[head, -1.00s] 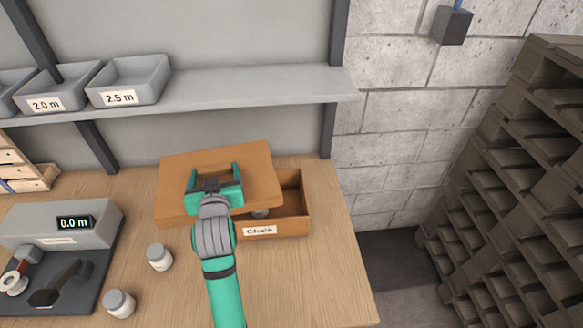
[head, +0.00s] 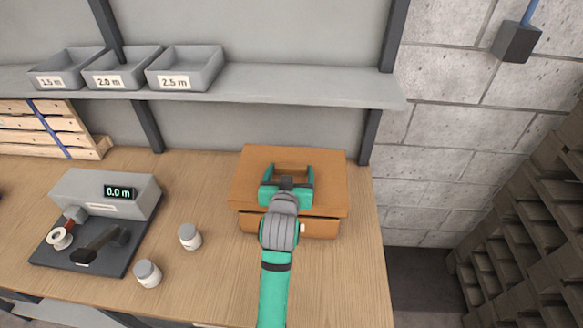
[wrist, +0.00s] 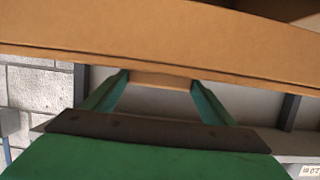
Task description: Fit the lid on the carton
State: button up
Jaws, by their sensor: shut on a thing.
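The lid (head: 331,180) is a flat brown cardboard cover with a raised grip block on its top. It lies over the carton (head: 322,229), covering its opening in the head view; a dark line shows between the lid's front edge and the carton's front wall. I cannot tell whether the lid touches the rim or hovers just above it. My gripper (head: 289,172) is shut on the lid's grip block. In the wrist view the lid (wrist: 160,42) spans the top, with the block between the green fingers (wrist: 160,80). The carton's label is mostly hidden by my arm.
Two white jars (head: 189,237) (head: 148,273) stand on the wooden bench (head: 210,290) to the left. A scale reading 0.0 m (head: 119,192) is farther left. A shelf (head: 290,88) with grey bins (head: 185,68) runs behind. Bench right of the carton is narrow.

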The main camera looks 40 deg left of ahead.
jog(key=shift+f, duration=3.5)
jog(key=o, duration=1.2)
jog(key=shift+d, duration=0.1)
jog(key=v, duration=1)
jog(key=shift+s+d+r, duration=0.1)
jog(key=shift+s, duration=0.25)
jog(key=shift+w, duration=0.15)
